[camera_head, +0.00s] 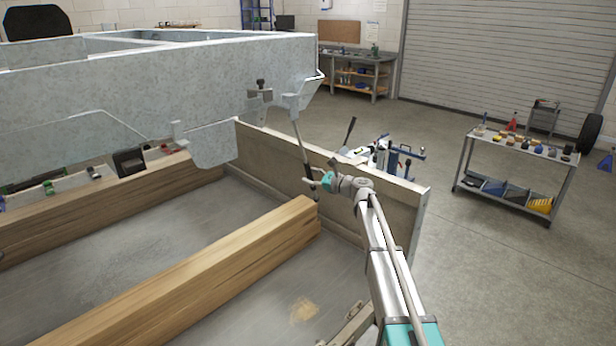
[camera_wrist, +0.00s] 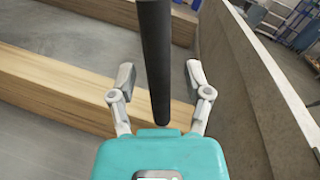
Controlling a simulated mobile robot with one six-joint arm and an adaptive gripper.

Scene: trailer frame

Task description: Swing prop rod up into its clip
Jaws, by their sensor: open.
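The prop rod (camera_head: 298,134) hangs down at a slight tilt from a bracket under the corner of the grey metal frame. Its lower part is dark. My gripper (camera_head: 314,182) is at the lower part of the rod, beside the low board wall. In the wrist view the dark rod (camera_wrist: 156,60) runs down between the two spread fingers of my gripper (camera_wrist: 160,76), with a gap on each side. The fingers are open and do not close on it. A small block with a dark knob (camera_head: 261,90) sits on the frame near the rod's top; I cannot tell whether it is the clip.
The board wall (camera_head: 395,200) stands close to the right of my gripper. Wooden beams (camera_head: 200,265) lie on the floor panel to the left. A tool cart (camera_head: 515,165) and a wheeled jack (camera_head: 395,158) stand beyond the wall, with open floor around them.

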